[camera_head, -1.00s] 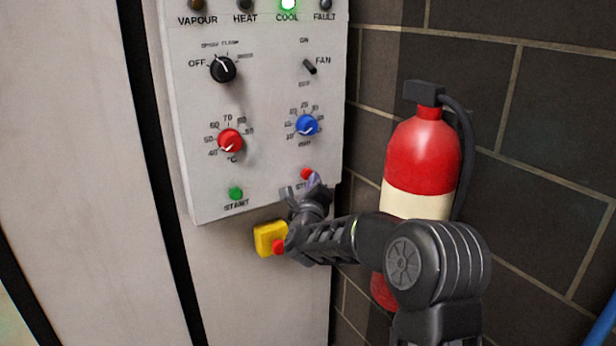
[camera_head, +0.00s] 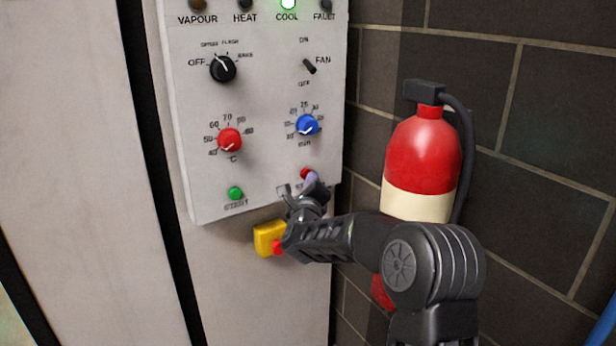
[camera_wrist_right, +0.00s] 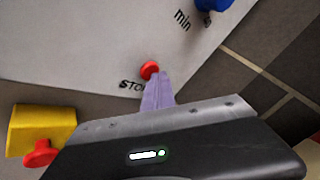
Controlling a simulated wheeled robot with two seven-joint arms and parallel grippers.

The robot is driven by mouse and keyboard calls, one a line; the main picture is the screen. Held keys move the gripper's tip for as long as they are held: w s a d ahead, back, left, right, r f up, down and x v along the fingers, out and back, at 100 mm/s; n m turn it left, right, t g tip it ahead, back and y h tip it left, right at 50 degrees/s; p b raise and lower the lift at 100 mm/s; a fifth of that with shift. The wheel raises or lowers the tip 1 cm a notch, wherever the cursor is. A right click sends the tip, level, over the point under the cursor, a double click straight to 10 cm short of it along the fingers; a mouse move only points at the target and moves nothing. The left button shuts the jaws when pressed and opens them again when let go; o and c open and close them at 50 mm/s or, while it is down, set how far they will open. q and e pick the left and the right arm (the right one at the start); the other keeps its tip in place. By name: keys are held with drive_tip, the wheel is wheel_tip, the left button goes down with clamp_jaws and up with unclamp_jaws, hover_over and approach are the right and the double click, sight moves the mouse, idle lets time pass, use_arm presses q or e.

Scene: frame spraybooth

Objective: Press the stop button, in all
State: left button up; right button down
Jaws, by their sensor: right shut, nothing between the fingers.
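The red stop button (camera_head: 306,173) is at the lower right of the white control panel (camera_head: 265,160), partly hidden by my right gripper in the head view. In the right wrist view the stop button (camera_wrist_right: 149,70) shows just beyond the fingertips, with part of the "STOP" label beside it. My right gripper (camera_head: 312,181) is shut and empty, its fingers (camera_wrist_right: 157,88) pointing at the button. The tips appear at or very near the button's lower edge; I cannot tell whether they touch. My left gripper is not in view.
A yellow box (camera_head: 269,238) with a red button (camera_head: 278,247) sits below the panel, close to my right gripper. A green start button (camera_head: 236,193), a red dial (camera_head: 230,140) and a blue dial (camera_head: 306,125) are on the panel. A fire extinguisher (camera_head: 424,155) stands right. The cool lamp (camera_head: 288,4) glows green.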

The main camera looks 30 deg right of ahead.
drive_tip(key=shift+s+b, duration=0.9)
drive_tip(key=s+b, duration=0.3)
drive_tip(key=s, duration=0.2)
drive_tip(key=shift+a, duration=0.1)
idle(0.3)
idle(0.8)
